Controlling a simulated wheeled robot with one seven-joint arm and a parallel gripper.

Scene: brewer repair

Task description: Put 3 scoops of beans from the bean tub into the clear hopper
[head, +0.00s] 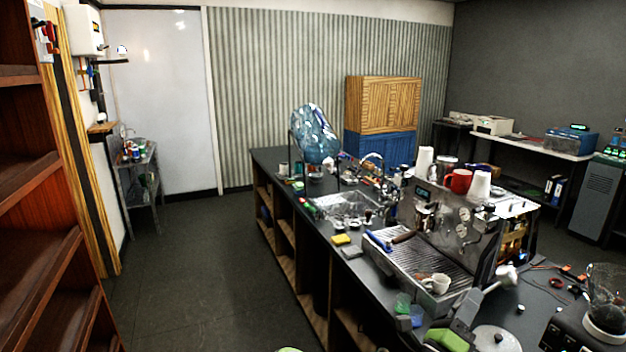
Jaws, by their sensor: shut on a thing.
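The clear hopper (606,287) stands at the right edge, on top of a black machine (567,334) with several small knobs. I cannot see beans in the hopper. I cannot pick out the bean tub for certain. A round silver thing with a knob on top (496,340) sits at the bottom edge, cut off by the picture.
Cables and small parts (567,268) clutter the counter at right. The floor (200,290) at left is clear.

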